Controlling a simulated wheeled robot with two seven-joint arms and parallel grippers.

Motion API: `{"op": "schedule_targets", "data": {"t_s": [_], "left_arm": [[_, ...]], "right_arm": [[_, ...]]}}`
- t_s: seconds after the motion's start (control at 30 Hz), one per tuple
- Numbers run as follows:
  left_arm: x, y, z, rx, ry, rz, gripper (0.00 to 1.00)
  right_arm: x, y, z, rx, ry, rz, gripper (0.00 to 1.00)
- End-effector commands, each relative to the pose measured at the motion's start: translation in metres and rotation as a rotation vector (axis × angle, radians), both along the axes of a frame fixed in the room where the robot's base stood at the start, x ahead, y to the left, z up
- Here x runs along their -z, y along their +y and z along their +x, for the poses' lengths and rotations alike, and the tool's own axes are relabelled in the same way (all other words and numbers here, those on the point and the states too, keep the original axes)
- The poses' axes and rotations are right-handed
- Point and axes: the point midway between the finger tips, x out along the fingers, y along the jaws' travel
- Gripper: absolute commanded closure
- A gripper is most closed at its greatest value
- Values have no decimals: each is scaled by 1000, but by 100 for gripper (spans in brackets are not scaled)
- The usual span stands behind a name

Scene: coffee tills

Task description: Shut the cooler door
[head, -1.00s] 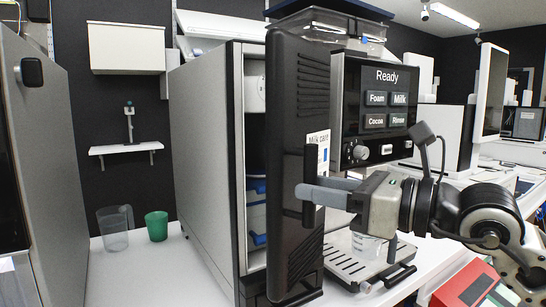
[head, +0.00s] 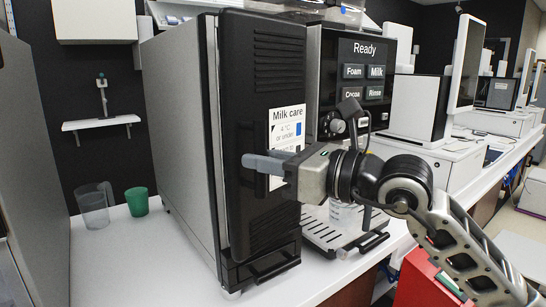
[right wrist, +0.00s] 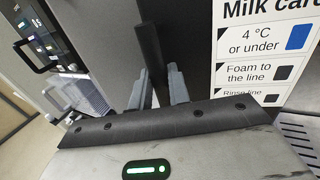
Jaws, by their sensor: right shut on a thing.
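The cooler (head: 180,130) is a tall grey cabinet with a black front door (head: 262,70). The door carries a white "Milk care" label (head: 287,118), also large in the right wrist view (right wrist: 262,50). The door lies flat or nearly flat against the cabinet front; its inside does not show, and I cannot tell whether a thin gap is left. My right gripper (head: 262,165) is at the door's front, shut on the dark upright door handle (right wrist: 147,45), which stands between its fingers in the right wrist view. My left gripper is not in view.
A coffee machine (head: 358,80) reading "Ready" stands close to the right of the cooler, with a drip tray (head: 325,235) below. A clear jug (head: 93,208) and a green cup (head: 137,201) stand left on the white counter (head: 120,265). A red box (head: 425,280) is at the lower right.

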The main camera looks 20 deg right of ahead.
Motion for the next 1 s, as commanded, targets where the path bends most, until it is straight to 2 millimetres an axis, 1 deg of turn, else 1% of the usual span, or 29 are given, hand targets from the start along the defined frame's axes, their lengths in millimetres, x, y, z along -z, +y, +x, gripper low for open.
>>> {"op": "schedule_targets", "data": {"t_s": [0.03,0.23,0.5,0.6,0.63,0.67,0.7,0.73,1.0], "left_arm": [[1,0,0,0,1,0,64],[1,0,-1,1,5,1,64],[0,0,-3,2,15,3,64],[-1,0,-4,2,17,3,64],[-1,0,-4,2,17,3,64],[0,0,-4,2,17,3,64],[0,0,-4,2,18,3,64],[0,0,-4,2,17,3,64],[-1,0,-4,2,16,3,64]], "right_arm": [[4,1,0,-3,10,-6,100],[4,3,2,-4,13,-4,100],[4,20,25,-5,15,-3,100],[5,25,30,-4,14,-4,100],[5,25,31,-3,13,-5,79],[5,24,30,-3,13,-6,71],[5,24,30,-3,13,-6,60],[5,24,30,-3,12,-5,56],[2,23,30,-2,6,-1,56]]}}
